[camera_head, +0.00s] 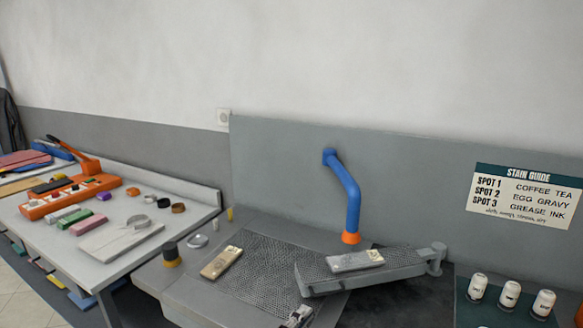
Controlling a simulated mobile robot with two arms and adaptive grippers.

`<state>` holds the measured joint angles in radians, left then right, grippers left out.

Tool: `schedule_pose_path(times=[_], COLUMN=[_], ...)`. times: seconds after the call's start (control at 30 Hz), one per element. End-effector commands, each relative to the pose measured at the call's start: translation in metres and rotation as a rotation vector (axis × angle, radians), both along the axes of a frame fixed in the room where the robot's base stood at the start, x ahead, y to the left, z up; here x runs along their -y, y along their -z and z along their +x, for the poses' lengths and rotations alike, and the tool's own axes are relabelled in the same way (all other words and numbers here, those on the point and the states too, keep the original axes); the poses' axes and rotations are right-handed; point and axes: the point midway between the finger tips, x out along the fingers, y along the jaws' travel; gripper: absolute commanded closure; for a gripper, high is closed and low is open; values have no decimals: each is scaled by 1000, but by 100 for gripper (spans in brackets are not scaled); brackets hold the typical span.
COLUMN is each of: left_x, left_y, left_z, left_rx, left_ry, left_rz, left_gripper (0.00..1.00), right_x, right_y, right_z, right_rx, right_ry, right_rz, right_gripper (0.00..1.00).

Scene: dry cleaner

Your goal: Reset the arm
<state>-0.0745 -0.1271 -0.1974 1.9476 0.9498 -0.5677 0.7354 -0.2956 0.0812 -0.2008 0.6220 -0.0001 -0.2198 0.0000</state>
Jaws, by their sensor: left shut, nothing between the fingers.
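My left gripper (298,316) shows only in part at the bottom edge of the head view. It is shut and empty, over the front edge of the dark mesh panel (262,262) in the grey worktop. Most of its arm is out of the frame. My right gripper is not in view.
A tan block (221,262) lies on the mesh, left of my gripper. A grey sleeve-shaped board (400,268) bearing a pale block (355,261) is to the right, under a blue pipe (350,200). Several white bottles (510,294) stand far right. A cluttered side table (125,262) is left.

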Motion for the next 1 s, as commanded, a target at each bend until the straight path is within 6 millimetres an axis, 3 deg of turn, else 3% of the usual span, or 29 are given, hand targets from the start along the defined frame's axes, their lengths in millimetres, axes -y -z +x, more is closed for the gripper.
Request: schedule_pose_path(times=[0.33,0.53,0.67,0.8,1.0], left_x=[-12,-39,-73,-121,-182], left_y=[65,118,158,192,212], left_z=[-50,-96,-139,-189,-247], left_rx=[11,-4,-37,-97,-190], left_ry=[92,193,295,427,586], left_rz=[406,740,1012,1293,1563], left_gripper=[100,100,100,100,100], right_x=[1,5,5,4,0], right_y=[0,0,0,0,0], right_z=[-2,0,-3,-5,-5], right_rx=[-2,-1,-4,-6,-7], right_ry=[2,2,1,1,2], right_rz=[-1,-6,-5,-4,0], right_gripper=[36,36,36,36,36])
